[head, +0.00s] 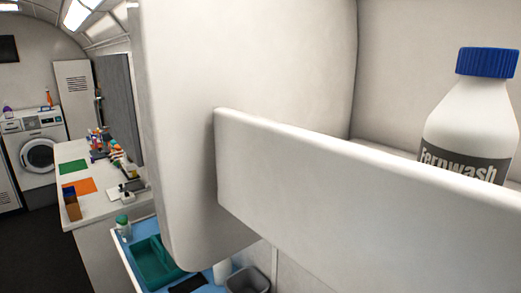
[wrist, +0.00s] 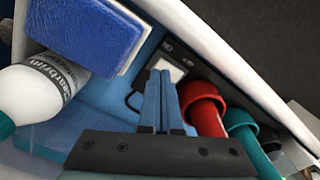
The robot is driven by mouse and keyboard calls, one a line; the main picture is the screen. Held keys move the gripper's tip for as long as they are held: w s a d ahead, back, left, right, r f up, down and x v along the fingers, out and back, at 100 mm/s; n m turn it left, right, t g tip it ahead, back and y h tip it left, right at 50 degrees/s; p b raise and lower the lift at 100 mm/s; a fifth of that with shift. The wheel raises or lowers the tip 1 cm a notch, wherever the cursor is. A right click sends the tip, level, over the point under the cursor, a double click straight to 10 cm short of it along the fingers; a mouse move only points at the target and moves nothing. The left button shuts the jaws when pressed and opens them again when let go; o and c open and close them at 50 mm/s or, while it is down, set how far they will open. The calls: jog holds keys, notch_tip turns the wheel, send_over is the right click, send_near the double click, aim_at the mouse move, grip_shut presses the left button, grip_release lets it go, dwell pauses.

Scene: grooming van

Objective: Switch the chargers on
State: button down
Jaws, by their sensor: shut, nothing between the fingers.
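In the wrist view my gripper (wrist: 161,76) is shut, its two blue fingers together and nothing between them. The fingertips are close to a dark strip (wrist: 181,56) that carries a pale square part (wrist: 170,69) and a black loop. I cannot tell whether they touch it. I cannot tell for certain whether the strip is a charger switch, and no on or off state can be read. A red cylindrical item (wrist: 203,103) and a teal one (wrist: 243,130) stand just right of the fingers. My gripper does not show in the head view.
A white bottle (wrist: 38,85) and a blue block-like item (wrist: 85,32) crowd the left of the wrist view. In the head view a white shelf front (head: 340,190) with a Fernwash bottle (head: 472,125) blocks much of the sight. A teal tray (head: 155,262) sits below.

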jog(key=shift+f+b, duration=0.75)
jog(key=shift+f, duration=0.3)
dwell(0.4)
jog(key=shift+r, duration=0.15)
notch_tip(320, 180, up, 7)
jog(key=p, duration=0.7)
jog(key=shift+p, duration=0.35)
